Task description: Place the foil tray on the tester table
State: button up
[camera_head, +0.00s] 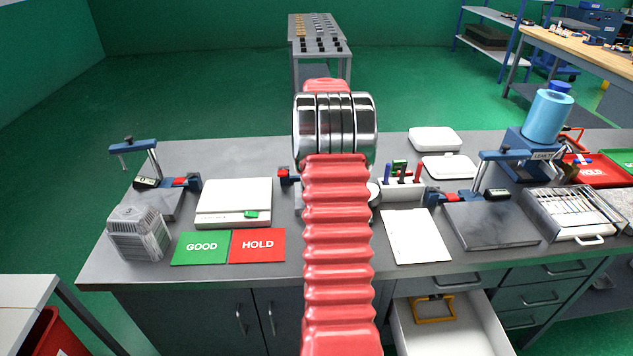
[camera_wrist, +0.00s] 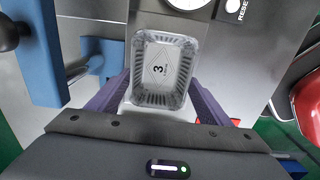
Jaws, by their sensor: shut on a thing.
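The foil tray (camera_wrist: 178,92) is a small silver rectangular dish with ribbed walls and a "3" on its floor, seen in the wrist view. My gripper (camera_wrist: 158,82) is shut on it, with a purple finger at each side. Below the tray in that view is a grey metal surface (camera_wrist: 230,70), with a round white dial (camera_wrist: 187,3) and a RESET button plate (camera_wrist: 234,9) just beyond. I cannot tell whether the tray touches the surface. In the head view my red arm hides the gripper, the tray and most of the middle station.
On the bench are a ribbed silver stack (camera_head: 139,238), a white scale (camera_head: 234,203), the GOOD card (camera_head: 201,247), the HOLD card (camera_head: 257,245), a pen holder (camera_head: 402,190) and a paper sheet (camera_head: 415,236). A blue arm part (camera_wrist: 38,50) stands at the left in the wrist view. A drawer (camera_head: 450,325) is open.

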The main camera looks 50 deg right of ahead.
jog(key=shift+f, duration=0.1)
jog(key=o, duration=1.2)
jog(key=shift+o, duration=0.2)
notch_tip(320, 180, up, 12)
dwell(0.3)
